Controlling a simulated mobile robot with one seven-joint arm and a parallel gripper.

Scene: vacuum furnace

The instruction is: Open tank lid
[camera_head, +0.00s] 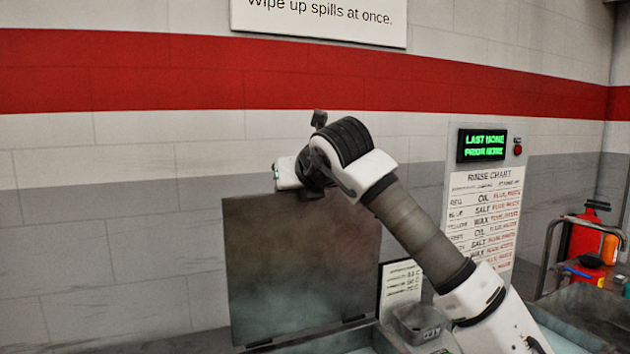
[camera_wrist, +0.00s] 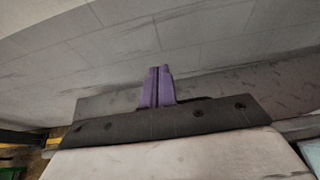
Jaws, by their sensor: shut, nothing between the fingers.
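The tank lid (camera_head: 290,265) is a dark, stained metal panel. It stands close to upright in the head view, with its hinge edge low at the tank's rear. My gripper is mostly hidden behind my wrist in the head view, near the lid's top edge. In the wrist view, the purple fingers of my gripper (camera_wrist: 157,86) are pressed together with nothing between them. Whether they touch the lid cannot be told. The lid's handle cannot be made out.
A rinse chart (camera_head: 485,225) and a lit green display (camera_head: 482,146) are on the wall at right. A small grey container (camera_head: 418,323) sits near the lid's lower right. A cart rail (camera_head: 550,250) and red containers (camera_head: 585,240) stand far right.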

